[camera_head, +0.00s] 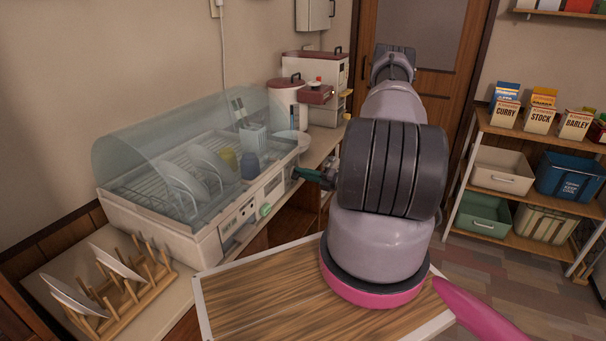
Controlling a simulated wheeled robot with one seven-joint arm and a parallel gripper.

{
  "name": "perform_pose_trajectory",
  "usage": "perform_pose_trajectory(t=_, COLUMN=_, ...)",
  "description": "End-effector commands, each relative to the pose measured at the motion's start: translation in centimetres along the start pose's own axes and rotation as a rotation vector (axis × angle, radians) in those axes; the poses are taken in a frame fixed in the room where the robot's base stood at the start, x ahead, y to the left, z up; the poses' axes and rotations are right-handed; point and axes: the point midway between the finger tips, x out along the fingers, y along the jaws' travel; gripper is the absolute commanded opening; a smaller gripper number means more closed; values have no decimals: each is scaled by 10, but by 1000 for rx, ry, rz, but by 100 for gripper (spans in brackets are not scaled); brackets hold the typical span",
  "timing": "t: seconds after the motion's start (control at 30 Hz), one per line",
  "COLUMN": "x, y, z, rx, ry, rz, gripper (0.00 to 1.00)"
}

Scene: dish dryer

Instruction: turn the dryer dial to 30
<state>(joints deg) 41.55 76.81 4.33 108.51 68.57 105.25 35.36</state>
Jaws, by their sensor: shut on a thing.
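The dish dryer (150,222) is a cream unit under a clear curved lid (150,145), standing on the counter at the left. Its front panel (240,217) faces right and carries a dark label and a round green button (265,210). My gripper (299,173) is at the far right end of this panel, with its dark teal fingers pointing left. It is shut on the dial there. The fingers hide the dial, so neither its pointer nor its numbers can be read.
Plates and cups stand inside the dryer. A wooden plate rack (112,285) is in front of it on the counter. A wooden-topped surface (255,300) lies below my arm. Shelves (530,205) with bins stand at the right.

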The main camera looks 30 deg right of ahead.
Motion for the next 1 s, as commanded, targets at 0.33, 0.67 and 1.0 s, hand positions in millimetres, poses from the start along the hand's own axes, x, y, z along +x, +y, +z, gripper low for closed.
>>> perform_pose_trajectory(t=0.33, x=-1, y=-5, z=0, rx=326, ry=-2, rz=-2, gripper=0)
perform_pose_trajectory(t=0.67, x=-1, y=-8, z=-2, rx=637, ry=-4, rz=-2, gripper=0)
perform_pose_trajectory(t=1.0, x=-1, y=-11, z=-4, rx=899, ry=-4, rz=-2, gripper=0)
